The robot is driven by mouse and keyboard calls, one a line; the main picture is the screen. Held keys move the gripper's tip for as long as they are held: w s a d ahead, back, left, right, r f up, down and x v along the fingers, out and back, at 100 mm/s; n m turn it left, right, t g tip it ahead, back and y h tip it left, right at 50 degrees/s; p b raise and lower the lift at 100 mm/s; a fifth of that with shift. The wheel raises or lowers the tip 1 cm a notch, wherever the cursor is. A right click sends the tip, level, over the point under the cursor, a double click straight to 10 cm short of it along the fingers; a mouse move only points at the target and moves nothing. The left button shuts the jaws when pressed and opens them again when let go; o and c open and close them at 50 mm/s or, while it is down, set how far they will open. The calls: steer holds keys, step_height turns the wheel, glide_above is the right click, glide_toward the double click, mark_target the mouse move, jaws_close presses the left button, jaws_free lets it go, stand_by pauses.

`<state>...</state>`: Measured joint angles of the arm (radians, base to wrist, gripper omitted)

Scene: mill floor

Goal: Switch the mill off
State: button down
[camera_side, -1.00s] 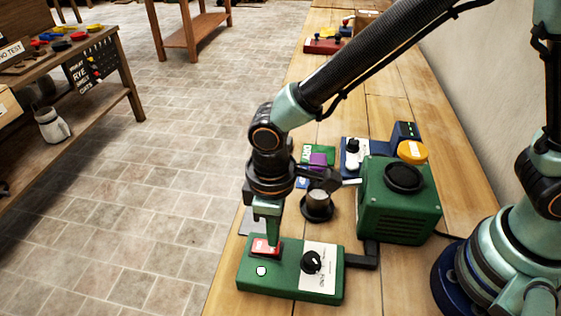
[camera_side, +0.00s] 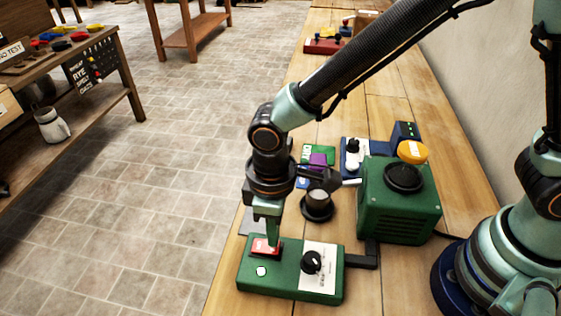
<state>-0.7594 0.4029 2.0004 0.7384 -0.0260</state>
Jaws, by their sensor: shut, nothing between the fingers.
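The mill (camera_side: 398,208) is a green box with a black round top, standing on the bench. A green control box (camera_side: 285,284) lies in front of it, joined by a black piece at its right end. The control box carries a red rocker switch (camera_side: 262,246), a white round button or lamp (camera_side: 261,271) and a black knob (camera_side: 312,262) on a white label. My gripper (camera_side: 272,246) is shut and empty, pointing down with its tips at the right part of the red switch. The tips seem to touch it, and they hide part of it.
A blue device (camera_side: 353,158) with a white panel and a yellow-orange cap (camera_side: 412,152) are behind. Coloured cards (camera_side: 318,154) lie nearby. A red device (camera_side: 325,46) is far back.

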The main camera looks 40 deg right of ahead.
steer(key=shift+f, duration=0.9)
stand_by(0.7)
steer(key=shift+r, duration=3.5)
steer(key=d+r+m+t, duration=0.2)
steer(key=d+r+m, duration=0.2)
steer(key=d, duration=0.9)
steer(key=d+r+m+t, duration=0.3)
steer(key=d+r+m, duration=0.2)
steer(key=d, duration=0.8)
step_height(320, 180, up, 4)
steer(key=shift+w+d+f+t, duration=0.15)
steer(key=shift+w+d+t, duration=0.1)
steer(key=shift+w+t, duration=0.05)
